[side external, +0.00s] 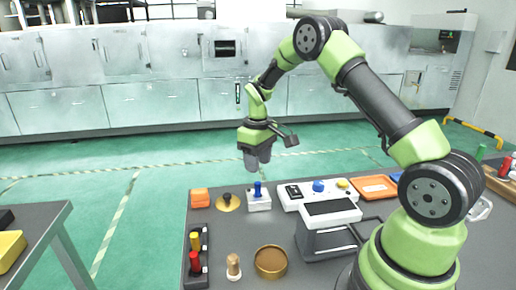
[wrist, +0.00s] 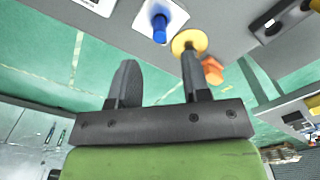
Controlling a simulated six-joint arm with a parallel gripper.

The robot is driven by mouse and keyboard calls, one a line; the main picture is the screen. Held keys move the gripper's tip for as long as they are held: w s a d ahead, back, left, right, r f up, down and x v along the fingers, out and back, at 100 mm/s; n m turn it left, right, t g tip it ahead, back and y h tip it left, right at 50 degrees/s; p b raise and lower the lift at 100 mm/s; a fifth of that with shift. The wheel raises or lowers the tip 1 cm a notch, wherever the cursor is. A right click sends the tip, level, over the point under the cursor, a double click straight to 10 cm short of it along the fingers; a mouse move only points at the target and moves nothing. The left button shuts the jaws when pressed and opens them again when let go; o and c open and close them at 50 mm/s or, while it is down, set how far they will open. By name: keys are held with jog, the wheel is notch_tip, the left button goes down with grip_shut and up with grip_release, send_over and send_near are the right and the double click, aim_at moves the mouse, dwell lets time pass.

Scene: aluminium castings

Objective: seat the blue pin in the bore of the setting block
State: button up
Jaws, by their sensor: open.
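The blue pin (side external: 258,189) stands upright in the top of the pale setting block (side external: 259,204), near the far edge of the grey table. In the wrist view the pin (wrist: 159,29) and the block (wrist: 174,14) show at the top, beyond my fingers. The pin's lower end is hidden in the block, and I cannot tell how deep it sits. My gripper (side external: 257,160) is above the pin in the side view, apart from it. Its two fingers (wrist: 158,75) are spread and empty in the wrist view.
Left of the block are a yellow disc with a dark knob (side external: 228,203) and an orange block (side external: 200,197). Right is a panel with buttons (side external: 300,201). Nearer stand a dark rack (side external: 205,268), a wooden peg (side external: 233,268), a brass dish (side external: 271,263) and a screened device (side external: 318,243).

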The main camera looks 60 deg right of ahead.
notch_tip(320, 180, up, 4)
jog(key=f, duration=0.1)
notch_tip(320, 180, up, 10)
jog(key=m+t, duration=0.1)
jog(key=t, duration=0.1)
send_over(258, 183)
jog(key=s+a, duration=0.3)
jog(key=a, duration=0.3)
jog(key=s+a+r+m+t, duration=0.1)
jog(key=s+a+r+t, duration=0.1)
jog(key=s+a+r, duration=0.25)
jog(key=s+a+r+m+t+y, duration=0.1)
jog(key=s+a, duration=0.1)
jog(key=s, duration=0.4)
jog(key=s+a+r+m+t+y, duration=0.1)
jog(key=s+a+t, duration=0.1)
jog(key=s, duration=0.5)
jog(key=shift+s+a, duration=0.25)
jog(key=shift+a, duration=0.6)
